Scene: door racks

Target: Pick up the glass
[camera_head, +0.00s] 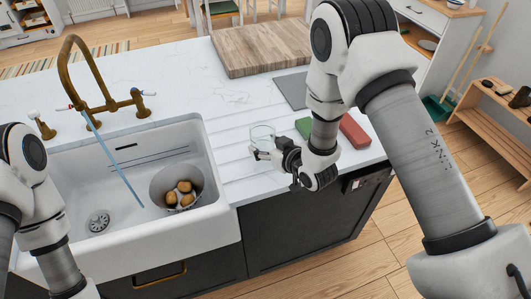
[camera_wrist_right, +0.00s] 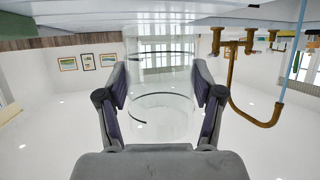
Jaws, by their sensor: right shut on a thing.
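The clear glass (camera_head: 262,131) is between the fingers of my right gripper (camera_head: 257,154), at the counter strip just right of the sink. In the right wrist view the transparent glass (camera_wrist_right: 163,117) sits between both fingers of my right gripper (camera_wrist_right: 164,88), with a finger against each side. The gripper is shut on it. In the head view the glass looks upright; I cannot tell whether its base touches the counter. My left arm shows at the left edge, but its gripper is out of view.
Left of the glass is a white sink (camera_head: 130,257) holding a metal bowl (camera_head: 160,187) with several brown lumps. A brass faucet (camera_head: 95,70) and a thin blue stream (camera_head: 118,167) are above it. Green (camera_head: 303,126) and red (camera_head: 354,132) blocks lie to the right; a wooden board (camera_head: 258,48) lies behind.

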